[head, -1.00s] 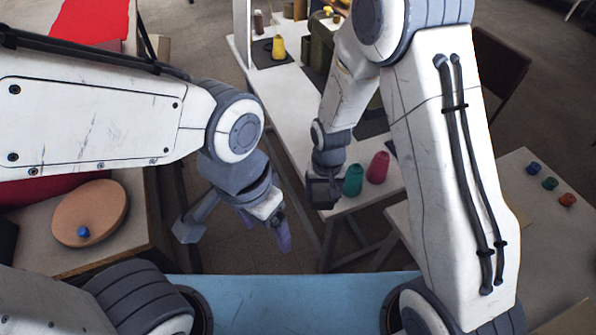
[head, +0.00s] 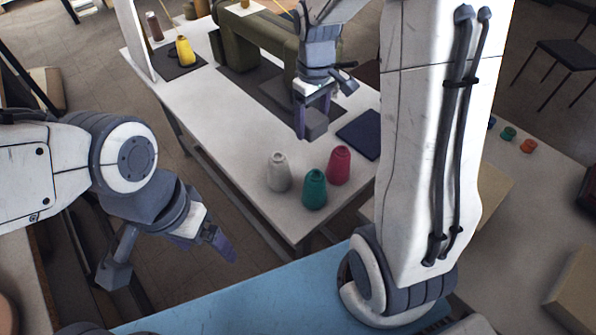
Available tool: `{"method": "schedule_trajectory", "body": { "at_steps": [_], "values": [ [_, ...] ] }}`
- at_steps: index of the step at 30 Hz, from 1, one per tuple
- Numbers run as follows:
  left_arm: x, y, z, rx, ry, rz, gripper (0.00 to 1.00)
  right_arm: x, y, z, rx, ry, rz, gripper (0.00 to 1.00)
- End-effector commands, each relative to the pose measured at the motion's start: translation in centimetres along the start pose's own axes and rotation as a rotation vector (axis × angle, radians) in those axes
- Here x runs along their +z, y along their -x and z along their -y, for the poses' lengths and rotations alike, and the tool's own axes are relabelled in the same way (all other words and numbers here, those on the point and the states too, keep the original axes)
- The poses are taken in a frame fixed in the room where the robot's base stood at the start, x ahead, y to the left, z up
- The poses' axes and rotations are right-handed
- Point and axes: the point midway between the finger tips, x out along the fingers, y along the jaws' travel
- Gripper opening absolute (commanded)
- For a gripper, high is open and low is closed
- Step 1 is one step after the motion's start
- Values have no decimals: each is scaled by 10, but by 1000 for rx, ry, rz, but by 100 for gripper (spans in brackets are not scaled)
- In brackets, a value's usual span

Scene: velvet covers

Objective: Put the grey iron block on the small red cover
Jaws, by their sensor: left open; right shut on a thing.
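My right gripper (head: 314,106) is over the white table (head: 235,135) and shut on a grey block (head: 316,124), which I take to be the iron block. The block hangs low between its fingers; I cannot tell whether it touches the table. My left gripper (head: 203,246) is open and empty, low at the left over the gap before the table. No red cover shows now. A dark navy cover (head: 361,134) lies just right of the held block.
White (head: 278,172), green (head: 314,190) and pink (head: 339,165) thread cones stand near the table's front corner. A green sewing machine (head: 253,35) stands behind. A yellow cone (head: 184,50) is at the far left. The table's left middle is clear.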

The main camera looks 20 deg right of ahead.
Motion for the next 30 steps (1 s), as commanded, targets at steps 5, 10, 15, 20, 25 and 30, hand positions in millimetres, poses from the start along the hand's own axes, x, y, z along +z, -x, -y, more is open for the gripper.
{"method": "schedule_trajectory", "body": {
  "at_steps": [5,10,15,20,25,30],
  "values": [
    [0,-1,0,0,0,0,88,1,-42,1,-3,0,6,0],
    [0,-2,0,0,0,0,88,0,-82,1,-2,0,5,0],
    [0,-3,0,0,0,0,88,0,-111,2,-1,2,3,0],
    [0,-3,0,0,0,0,88,-1,-123,2,0,1,0,0],
    [0,-4,0,0,0,0,88,-1,-141,2,-1,1,2,0],
    [0,-4,0,0,0,0,88,-1,-159,2,0,1,1,0]
  ]
}}
